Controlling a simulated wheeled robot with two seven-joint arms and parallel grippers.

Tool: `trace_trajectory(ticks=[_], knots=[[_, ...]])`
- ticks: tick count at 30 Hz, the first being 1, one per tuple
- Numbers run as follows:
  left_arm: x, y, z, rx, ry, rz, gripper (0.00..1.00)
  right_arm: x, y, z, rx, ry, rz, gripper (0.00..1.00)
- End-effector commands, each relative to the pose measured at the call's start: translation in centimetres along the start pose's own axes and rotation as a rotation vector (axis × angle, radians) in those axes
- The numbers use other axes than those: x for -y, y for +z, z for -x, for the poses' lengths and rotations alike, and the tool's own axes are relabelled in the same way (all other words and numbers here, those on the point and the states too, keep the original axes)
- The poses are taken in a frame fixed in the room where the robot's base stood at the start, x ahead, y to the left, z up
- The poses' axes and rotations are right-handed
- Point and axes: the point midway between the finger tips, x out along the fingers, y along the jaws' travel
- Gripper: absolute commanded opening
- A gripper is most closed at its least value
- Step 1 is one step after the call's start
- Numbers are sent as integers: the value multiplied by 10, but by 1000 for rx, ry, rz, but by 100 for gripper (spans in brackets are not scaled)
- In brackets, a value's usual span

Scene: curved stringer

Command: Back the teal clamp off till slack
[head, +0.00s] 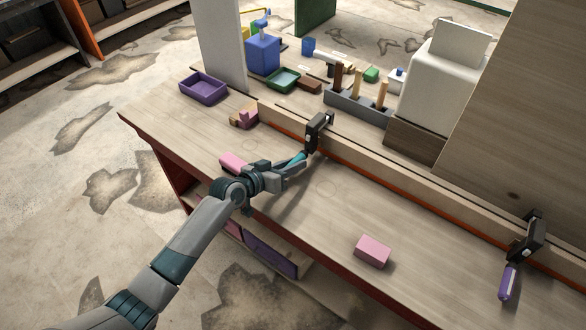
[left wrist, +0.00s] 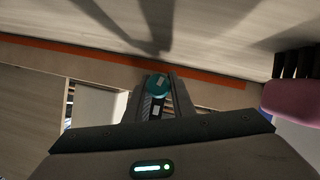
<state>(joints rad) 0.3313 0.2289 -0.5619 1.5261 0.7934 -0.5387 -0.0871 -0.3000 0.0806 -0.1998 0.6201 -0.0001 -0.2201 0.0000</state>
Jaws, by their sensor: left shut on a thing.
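The teal clamp (head: 317,132) sits on the long wooden rail (head: 360,163), its dark body upright on the strip. Its teal handle (head: 297,159) points down and left toward my left gripper (head: 290,168). My left gripper is shut on this handle. In the left wrist view the round teal handle end (left wrist: 158,84) shows between the two fingers (left wrist: 158,98). The clamp's jaw contact with the rail is too small to judge. My right gripper is in neither view.
A purple-handled clamp (head: 522,255) sits on the rail at the right. Pink blocks lie on the bench (head: 372,251), one near my left wrist (head: 233,162). A purple tray (head: 203,87), a tool rack (head: 357,106) and a white box (head: 440,80) stand farther back.

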Motion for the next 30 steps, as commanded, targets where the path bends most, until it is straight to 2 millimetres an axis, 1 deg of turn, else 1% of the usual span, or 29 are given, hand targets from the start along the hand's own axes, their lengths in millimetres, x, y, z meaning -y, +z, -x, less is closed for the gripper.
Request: trace_trajectory(ticks=[1,5,19,20,21,22,30], knots=[[1,2,-1,0,7,18,0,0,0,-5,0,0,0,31],[1,1,0,-1,22,53,0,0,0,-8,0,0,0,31],[0,0,0,-1,28,70,0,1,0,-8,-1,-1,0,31],[0,0,0,-1,28,70,27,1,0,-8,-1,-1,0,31],[0,0,0,-1,28,70,37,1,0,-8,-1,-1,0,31],[0,0,0,-1,28,70,41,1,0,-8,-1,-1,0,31],[0,0,0,-1,28,69,41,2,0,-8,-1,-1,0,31]])
